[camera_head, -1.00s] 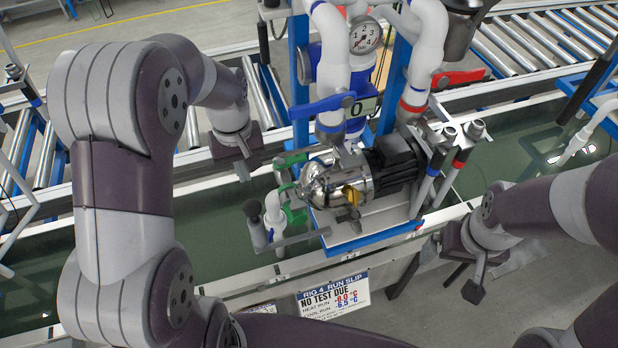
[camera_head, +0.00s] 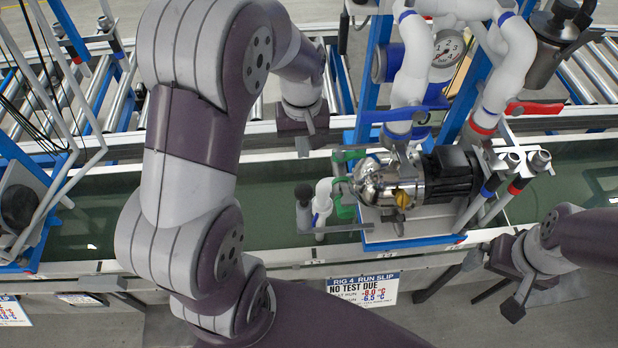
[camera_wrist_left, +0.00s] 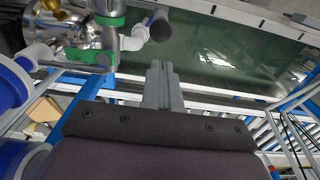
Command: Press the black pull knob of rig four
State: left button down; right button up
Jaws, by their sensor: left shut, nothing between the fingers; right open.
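The black pull knob (camera_head: 304,193) stands at the left end of rig four, beside a white pipe elbow and green fittings. It also shows in the left wrist view (camera_wrist_left: 160,25), above and just beyond the fingertips. My left gripper (camera_head: 303,150) is shut and empty, on the far side of the knob and apart from it. Its closed fingers (camera_wrist_left: 158,68) fill the middle of the left wrist view. My right gripper (camera_head: 492,285) is open and empty at the lower right, in front of the rig's front edge.
Rig four's pump (camera_head: 390,180) sits right of the knob, with a blue lever (camera_head: 400,115) and white pipes above. A run slip sign (camera_head: 362,288) hangs on the front. The green trough (camera_head: 265,205) is open left of the knob. Another blue-framed rig (camera_head: 45,215) stands at far left.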

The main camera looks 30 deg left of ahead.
aim_at(304, 190)
pick_arm(q)
notch_tip(304, 190, down, 13)
jog(key=p, duration=0.3)
jog(key=shift+s+p, duration=0.1)
jog(key=shift+p, duration=0.2)
jog(key=shift+f, duration=0.4)
